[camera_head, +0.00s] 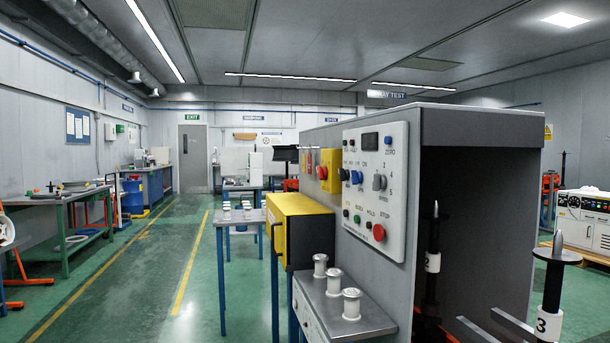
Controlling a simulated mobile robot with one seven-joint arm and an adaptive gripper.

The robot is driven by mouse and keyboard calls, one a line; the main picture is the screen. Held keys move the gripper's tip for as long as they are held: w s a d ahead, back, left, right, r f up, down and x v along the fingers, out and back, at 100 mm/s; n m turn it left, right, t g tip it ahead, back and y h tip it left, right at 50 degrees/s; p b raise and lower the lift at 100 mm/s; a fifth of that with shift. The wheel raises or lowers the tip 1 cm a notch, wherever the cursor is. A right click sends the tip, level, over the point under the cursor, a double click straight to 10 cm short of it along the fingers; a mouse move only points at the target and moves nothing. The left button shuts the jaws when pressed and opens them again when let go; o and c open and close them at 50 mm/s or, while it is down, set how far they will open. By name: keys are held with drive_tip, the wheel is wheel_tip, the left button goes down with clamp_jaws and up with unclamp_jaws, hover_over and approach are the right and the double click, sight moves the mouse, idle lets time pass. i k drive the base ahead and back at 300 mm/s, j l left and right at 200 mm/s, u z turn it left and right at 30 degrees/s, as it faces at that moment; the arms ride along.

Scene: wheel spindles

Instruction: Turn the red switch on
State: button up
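A white control panel (375,188) is on the side of a large grey cabinet (434,115) right of centre. It carries a dark display, several small coloured buttons, grey rotary knobs (379,183) and a round red button (378,232) at its lower right. Further left on the cabinet are another red round button (322,172) and a yellow box (331,170). A small red part (309,161) shows beyond them. I cannot tell which red control is the switch, or whether any is on. My gripper is not in view.
Below the panel, a grey ledge (335,310) holds metal spools (351,303). A yellow box (298,228) stands beside it. Green floor (190,300) is clear at left of centre; a workbench (60,197) stands at far left.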

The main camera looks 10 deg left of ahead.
sight(322, 173)
drive_tip(key=i+j, duration=0.5)
drive_tip(key=i, duration=0.2)
drive_tip(key=i+j, duration=0.5)
drive_tip(key=i, duration=0.2)
drive_tip(key=i+j, duration=0.55)
drive_tip(key=i, duration=0.1)
